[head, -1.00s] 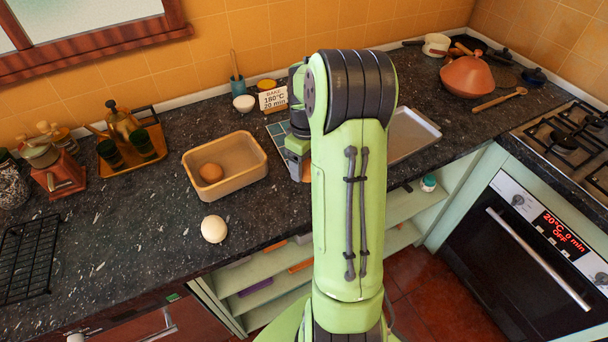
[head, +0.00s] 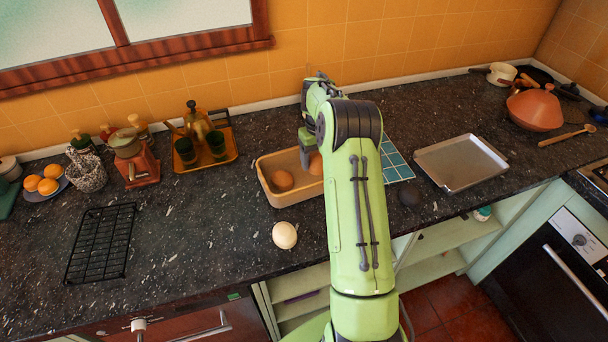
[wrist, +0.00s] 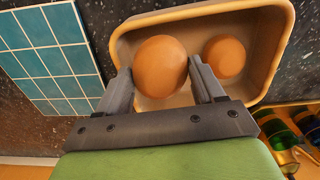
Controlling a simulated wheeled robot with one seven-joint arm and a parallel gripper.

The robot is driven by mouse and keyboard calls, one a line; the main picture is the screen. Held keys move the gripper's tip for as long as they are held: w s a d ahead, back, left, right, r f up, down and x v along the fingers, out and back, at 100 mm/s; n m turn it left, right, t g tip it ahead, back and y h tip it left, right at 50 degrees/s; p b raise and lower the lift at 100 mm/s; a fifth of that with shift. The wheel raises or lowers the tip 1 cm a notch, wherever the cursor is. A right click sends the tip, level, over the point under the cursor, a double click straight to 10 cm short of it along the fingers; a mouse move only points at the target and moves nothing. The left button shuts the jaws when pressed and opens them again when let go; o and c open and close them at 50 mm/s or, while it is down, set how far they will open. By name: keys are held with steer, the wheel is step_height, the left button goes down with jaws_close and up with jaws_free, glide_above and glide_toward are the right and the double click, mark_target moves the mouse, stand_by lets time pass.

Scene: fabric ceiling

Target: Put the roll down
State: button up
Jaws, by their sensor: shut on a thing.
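My gripper (head: 306,152) is over the right part of a tan rectangular box (head: 263,183). It is shut on a brown roll (wrist: 160,66), with one finger on each side, and the roll also shows partly behind my arm in the head view (head: 316,164). A second brown roll (head: 282,180) lies in the box to the left; in the wrist view it is to the right of the held one (wrist: 225,57). The held roll looks larger in the wrist view. I cannot tell whether it touches the box floor.
A pale round ball (head: 285,235) sits on the counter in front of the box. A black wire rack (head: 100,276) is at left, with bare counter between.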

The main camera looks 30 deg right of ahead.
steer(key=shift+w+a+f, duration=0.1)
steer(key=shift+a+f, duration=0.05)
steer(key=shift+f, duration=2.9)
steer(key=o, duration=0.8)
steer(key=shift+c, duration=0.2)
step_height(320, 180, up, 12)
steer(key=shift+r+p, duration=0.15)
steer(key=shift+p, duration=0.4)
steer(key=s+a+r+n+t+h, duration=0.1)
steer(key=s+a+r+t, duration=0.1)
steer(key=s+a+r, duration=0.5)
steer(key=s+a+r+t, duration=0.1)
steer(key=s+a+r, duration=0.4)
steer(key=a+r, duration=0.4)
steer(key=s+a+f+t, duration=0.1)
steer(key=s+a, duration=0.1)
steer(key=s, duration=0.3)
steer(key=s+a, duration=0.3)
steer(key=s, duration=0.3)
steer(key=s+a+f+t+y, duration=0.1)
steer(key=s+a, duration=0.1)
steer(key=s, duration=0.4)
steer(key=shift+a+f+n+t, duration=0.3)
steer(key=shift+a+f+n, duration=0.05)
steer(key=shift+a+n, duration=0.05)
